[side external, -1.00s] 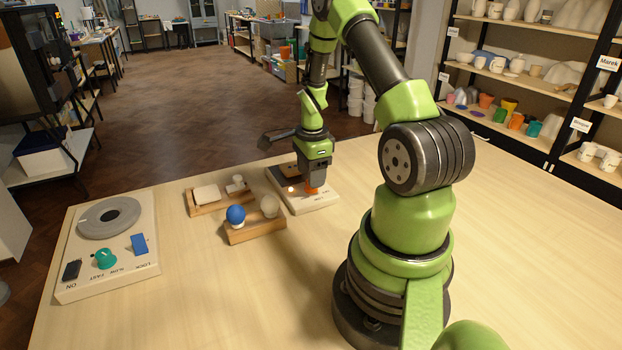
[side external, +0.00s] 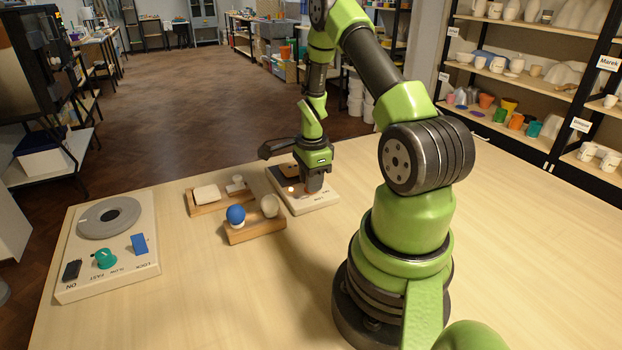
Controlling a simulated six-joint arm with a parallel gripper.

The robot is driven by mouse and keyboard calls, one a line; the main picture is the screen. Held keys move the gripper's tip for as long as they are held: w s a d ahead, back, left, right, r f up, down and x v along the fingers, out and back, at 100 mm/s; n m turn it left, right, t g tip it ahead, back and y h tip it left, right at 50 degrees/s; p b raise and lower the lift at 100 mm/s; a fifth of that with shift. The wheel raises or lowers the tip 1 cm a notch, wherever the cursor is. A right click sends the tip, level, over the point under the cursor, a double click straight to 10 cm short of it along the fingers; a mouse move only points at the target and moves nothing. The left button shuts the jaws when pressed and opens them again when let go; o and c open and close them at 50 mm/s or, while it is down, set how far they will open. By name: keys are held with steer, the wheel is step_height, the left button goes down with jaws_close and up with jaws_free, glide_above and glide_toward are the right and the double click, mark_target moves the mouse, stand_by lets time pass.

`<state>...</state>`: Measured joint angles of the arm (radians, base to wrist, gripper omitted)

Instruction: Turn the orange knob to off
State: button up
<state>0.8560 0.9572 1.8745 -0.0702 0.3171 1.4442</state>
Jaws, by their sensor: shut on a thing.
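The small cream control panel (side external: 322,201) lies flat on the table beyond my arm, with a dark part at its far left and a small bright light (side external: 291,189) on it. My gripper (side external: 313,188) points straight down over the panel and is shut on the orange knob. The fingers hide nearly all of the knob, so its pointer and setting cannot be read. The lettering on the panel's near edge is too small to read.
A larger panel (side external: 78,268) with a grey disc, teal knob and blue switch lies at the left. Two wooden holders stand between: one (side external: 256,231) with a blue ball and a pale ball, one (side external: 208,207) with pale pieces. The front table is clear.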

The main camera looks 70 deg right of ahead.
steer(key=n, duration=0.7)
steer(key=shift+n, duration=0.3)
steer(key=n, duration=0.3)
steer(key=shift+n, duration=0.3)
steer(key=n, duration=0.3)
steer(key=shift+n, duration=0.3)
steer(key=n, duration=0.4)
steer(key=shift+d, duration=0.1)
steer(key=n, duration=0.4)
steer(key=shift+n+y, duration=0.3)
steer(key=shift+n, duration=0.1)
